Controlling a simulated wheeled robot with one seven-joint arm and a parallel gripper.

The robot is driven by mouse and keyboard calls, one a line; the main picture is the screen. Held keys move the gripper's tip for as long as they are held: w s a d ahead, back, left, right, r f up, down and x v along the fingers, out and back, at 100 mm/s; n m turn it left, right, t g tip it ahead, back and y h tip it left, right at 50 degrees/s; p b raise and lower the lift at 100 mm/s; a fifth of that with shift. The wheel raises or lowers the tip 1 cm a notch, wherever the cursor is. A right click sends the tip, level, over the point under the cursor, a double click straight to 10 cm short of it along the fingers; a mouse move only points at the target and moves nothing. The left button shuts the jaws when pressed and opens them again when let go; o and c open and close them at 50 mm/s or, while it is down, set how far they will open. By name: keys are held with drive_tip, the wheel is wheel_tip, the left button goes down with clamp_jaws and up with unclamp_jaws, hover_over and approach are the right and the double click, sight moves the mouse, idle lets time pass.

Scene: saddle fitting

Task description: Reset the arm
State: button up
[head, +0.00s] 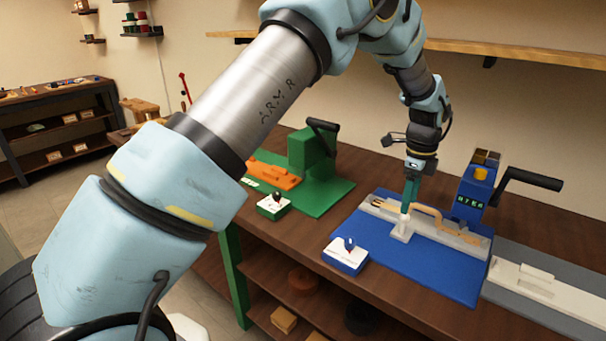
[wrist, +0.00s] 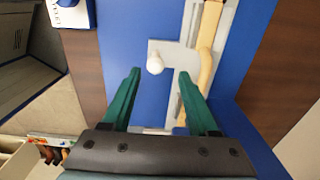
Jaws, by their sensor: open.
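My arm reaches from the lower left of the head view to the workbench. My gripper (head: 409,195) points down over the blue station's board (head: 385,262). In the wrist view its two green fingers stand apart, with nothing visible between the fingertips (wrist: 158,77). A white block with a round knob (wrist: 155,64) lies just ahead of the fingertips; the head view shows it (head: 401,232) right below the gripper. A curved tan piece (head: 434,212) lies along a light grey fixture (head: 467,238). It also shows in the wrist view (wrist: 208,45), beside the right finger.
A blue press with a black lever (head: 472,195) stands right of the gripper. A green press (head: 308,150) and orange piece (head: 272,174) are at the left. A blue switch box (head: 346,256) sits at the board's front left. A shelf (head: 500,50) runs along the wall behind.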

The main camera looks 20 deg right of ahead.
drive_tip(key=w+a+r+n, duration=0.2)
drive_tip(key=w+a+n, duration=0.25)
drive_tip(key=a, duration=0.65)
drive_tip(key=w+a+r+n+b, duration=0.1)
drive_tip(key=w+a+r+n, duration=0.15)
drive_tip(key=a+n, duration=0.55)
drive_tip(key=w+a+r+n, duration=0.2)
drive_tip(key=w+a+n, duration=0.15)
drive_tip(key=a, duration=0.95)
drive_tip(key=s+a+n, duration=0.4)
drive_tip(key=a+n, duration=0.2)
drive_tip(key=a, duration=0.4)
drive_tip(key=s+a+n+t, duration=0.1)
drive_tip(key=s+a+n, duration=0.4)
drive_tip(key=a, duration=0.6)
drive_tip(key=shift+f+n+t+b, duration=0.3)
drive_tip(key=shift+n+b, duration=0.15)
drive_tip(key=shift+n, duration=0.25)
